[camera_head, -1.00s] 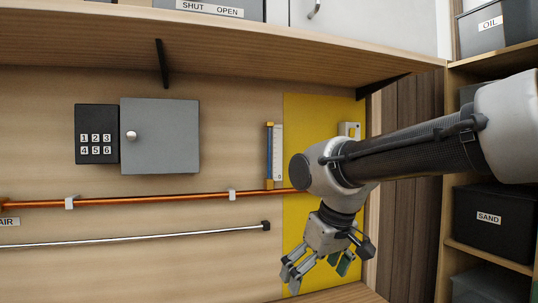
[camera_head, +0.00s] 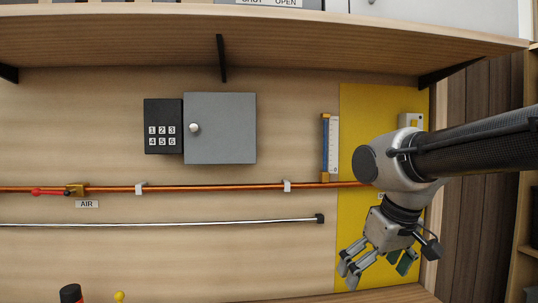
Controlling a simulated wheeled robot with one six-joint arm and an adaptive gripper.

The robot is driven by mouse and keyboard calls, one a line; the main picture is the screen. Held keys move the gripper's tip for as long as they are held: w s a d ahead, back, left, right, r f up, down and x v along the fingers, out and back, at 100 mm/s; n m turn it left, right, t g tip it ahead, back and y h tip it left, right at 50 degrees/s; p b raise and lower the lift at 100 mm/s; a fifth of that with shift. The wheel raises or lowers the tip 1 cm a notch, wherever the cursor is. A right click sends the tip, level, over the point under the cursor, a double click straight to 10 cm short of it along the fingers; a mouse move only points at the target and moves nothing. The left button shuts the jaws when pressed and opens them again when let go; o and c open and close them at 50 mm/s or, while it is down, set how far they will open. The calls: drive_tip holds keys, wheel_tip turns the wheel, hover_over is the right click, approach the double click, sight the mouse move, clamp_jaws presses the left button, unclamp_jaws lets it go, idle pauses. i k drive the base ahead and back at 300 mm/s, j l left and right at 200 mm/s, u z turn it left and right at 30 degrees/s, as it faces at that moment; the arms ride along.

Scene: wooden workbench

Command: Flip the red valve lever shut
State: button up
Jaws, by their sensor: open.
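The red valve lever (camera_head: 50,192) is at the far left of the head view. It lies along the copper pipe (camera_head: 220,187), pointing left from a brass valve body (camera_head: 76,189). A label reading AIR (camera_head: 87,204) is just below the valve. My gripper (camera_head: 375,270) hangs at the lower right, in front of the yellow panel, with its fingers apart and empty. It is far to the right of the lever and touches nothing that I can see.
A grey metal box (camera_head: 220,128) and a black keypad (camera_head: 163,127) are on the wall above the pipe. A silver rod (camera_head: 200,223) runs below it. A wooden shelf (camera_head: 280,45) overhangs the wall. A dark red-topped object (camera_head: 71,294) stands at the bottom left.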

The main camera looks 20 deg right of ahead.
sight(36, 192)
drive_tip(key=j+u, duration=0.8)
